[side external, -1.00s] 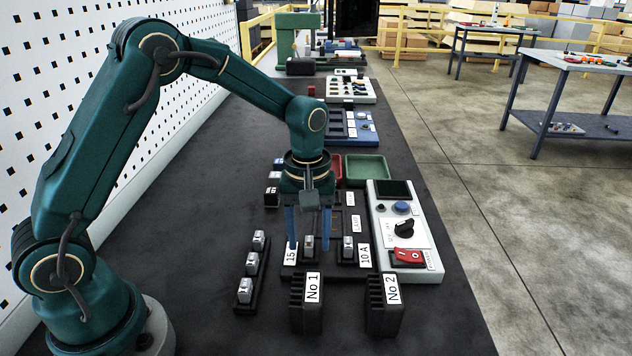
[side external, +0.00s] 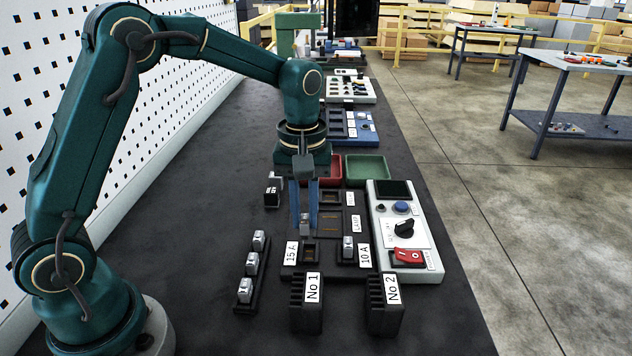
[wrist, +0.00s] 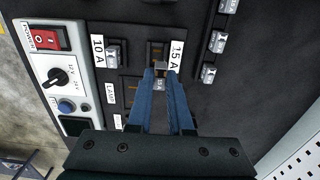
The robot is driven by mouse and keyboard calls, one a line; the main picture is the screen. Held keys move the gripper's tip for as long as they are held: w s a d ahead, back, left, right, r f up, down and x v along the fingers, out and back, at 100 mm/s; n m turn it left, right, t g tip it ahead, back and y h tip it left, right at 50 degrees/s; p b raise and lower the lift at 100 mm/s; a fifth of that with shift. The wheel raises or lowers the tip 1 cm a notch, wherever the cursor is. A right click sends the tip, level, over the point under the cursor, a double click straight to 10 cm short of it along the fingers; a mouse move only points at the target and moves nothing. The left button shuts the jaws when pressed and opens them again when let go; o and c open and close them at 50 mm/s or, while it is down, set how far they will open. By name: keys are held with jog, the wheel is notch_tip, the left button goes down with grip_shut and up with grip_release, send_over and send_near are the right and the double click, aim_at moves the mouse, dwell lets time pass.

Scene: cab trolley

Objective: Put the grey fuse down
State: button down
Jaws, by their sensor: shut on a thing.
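My gripper (side external: 304,226) is shut on a small grey fuse (side external: 305,222). It holds the fuse above the panel, just behind the 15 A socket (side external: 310,254), which is now empty. In the wrist view the fuse (wrist: 159,84) sits between the blue fingertips (wrist: 160,74). The 15 A socket (wrist: 157,50) lies just ahead of them. A similar grey fuse (side external: 348,247) sits in the 10 A socket. Several grey fuses stand in a narrow black rack (side external: 250,282) to the left.
Two black slotted blocks, No 1 (side external: 305,306) and No 2 (side external: 384,308), stand in front. A white control box (side external: 428,262) with a red switch is at the right. Red (side external: 322,168) and green (side external: 368,170) trays lie behind. Dark bench left of the rack is clear.

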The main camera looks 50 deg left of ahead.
jog(key=s+a+r, duration=0.4)
jog(key=a+r, duration=0.2)
jog(key=a, duration=0.3)
jog(key=s+d+r+m, duration=0.25)
jog(key=d+m, duration=0.35)
jog(key=m, duration=0.3)
jog(key=w+a+f+n, duration=0.2)
jog(key=a+n, duration=0.5)
jog(key=n, duration=0.2)
jog(key=shift+f, duration=0.1)
jog(key=w+d+f, duration=0.1)
jog(key=d+f, duration=0.1)
jog(key=d, duration=0.1)
jog(key=w+d+f, duration=0.2)
jog(key=d, duration=0.2)
jog(key=w+d+f, duration=0.1)
jog(key=d+f, duration=0.2)
jog(key=shift+w+d, duration=0.25)
jog(key=shift+w, duration=0.05)
jog(key=shift+d+f, duration=0.15)
jog(key=shift+f, duration=1.65)
